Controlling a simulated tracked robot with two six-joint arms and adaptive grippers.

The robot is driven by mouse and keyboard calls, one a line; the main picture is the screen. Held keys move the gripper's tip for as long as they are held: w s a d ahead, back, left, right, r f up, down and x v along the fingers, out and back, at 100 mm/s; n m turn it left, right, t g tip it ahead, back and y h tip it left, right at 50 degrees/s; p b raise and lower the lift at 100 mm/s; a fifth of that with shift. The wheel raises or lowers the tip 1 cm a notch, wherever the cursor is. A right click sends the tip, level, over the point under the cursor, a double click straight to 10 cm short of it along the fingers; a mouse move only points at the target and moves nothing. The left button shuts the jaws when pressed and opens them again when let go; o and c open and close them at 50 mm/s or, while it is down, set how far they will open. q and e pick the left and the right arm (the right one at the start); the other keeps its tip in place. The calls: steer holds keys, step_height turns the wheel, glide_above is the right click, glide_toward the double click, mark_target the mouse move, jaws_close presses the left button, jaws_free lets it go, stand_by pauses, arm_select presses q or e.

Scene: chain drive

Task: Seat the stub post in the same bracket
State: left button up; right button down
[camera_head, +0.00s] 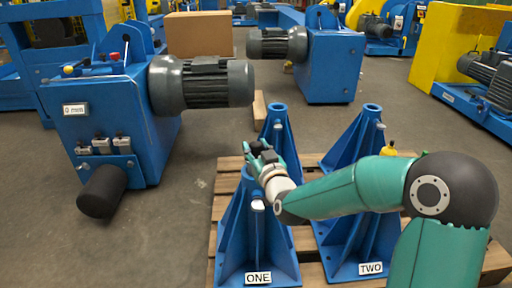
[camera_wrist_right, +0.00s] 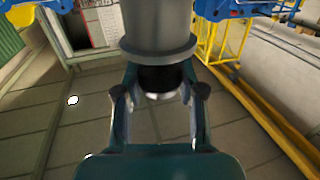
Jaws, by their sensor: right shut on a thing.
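My right gripper (camera_head: 256,150) is above and just behind the top of the front left blue bracket (camera_head: 245,245), labelled ONE. In the right wrist view, its fingers (camera_wrist_right: 160,100) are shut on a grey stepped round piece (camera_wrist_right: 158,30) with a wide collar and a dark lower band, which looks like the stub post. In the head view only a small dark part shows at the fingers. The piece is apart from the bracket as far as I can see, but its depth is hard to tell. The front right bracket (camera_head: 345,250) is labelled TWO. My left gripper is out of view.
Two more blue brackets stand behind, at the left (camera_head: 279,125) and right (camera_head: 362,140), on a wooden pallet (camera_head: 228,187). A blue machine (camera_head: 110,125) with a grey motor stands left. A small yellow item (camera_head: 388,149) is behind my arm. The floor left of the pallet is clear.

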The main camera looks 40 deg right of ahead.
steer(key=shift+f, duration=1.1)
steer(key=c, duration=0.7)
jaws_free()
steer(key=shift+o, duration=0.4)
steer(key=shift+f, duration=0.15)
steer(key=shift+s+a+f, duration=0.1)
steer(key=shift+f, duration=0.15)
steer(key=v, duration=0.7)
steer(key=shift+r, duration=0.2)
steer(key=shift+s, duration=0.15)
